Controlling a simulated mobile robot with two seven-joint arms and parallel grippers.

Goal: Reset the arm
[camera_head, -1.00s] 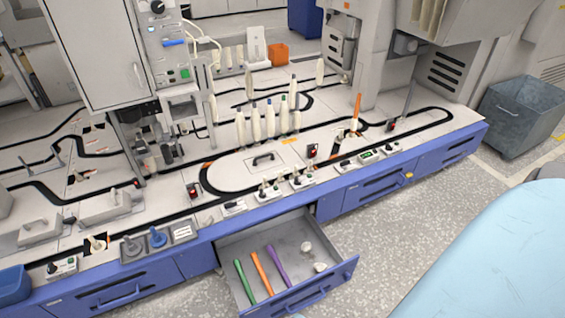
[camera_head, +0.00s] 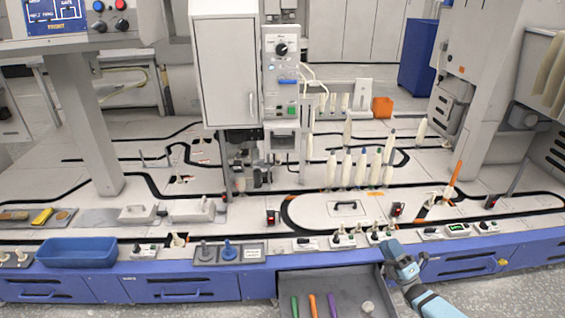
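My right arm comes in from the bottom right, light blue with a purple band. Its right gripper (camera_head: 402,262) is at the right side of the open drawer, by the front edge of the machine. Its fingers are too small and turned to tell open or shut, and I see nothing clearly held. The open grey drawer (camera_head: 345,284) holds a green tube (camera_head: 294,306), an orange tube (camera_head: 312,305) and a purple tube (camera_head: 332,305). A pale round piece (camera_head: 367,307) lies to their right. The drawer's front is cut off by the picture's bottom edge. My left gripper is out of view.
Several pale bobbins (camera_head: 361,168) stand upright on the machine deck. An orange tube (camera_head: 454,181) stands tilted at the right. A blue tray (camera_head: 77,252) sits at the front left. Switch boxes (camera_head: 343,241) line the front edge. A grey cabinet (camera_head: 224,65) rises behind.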

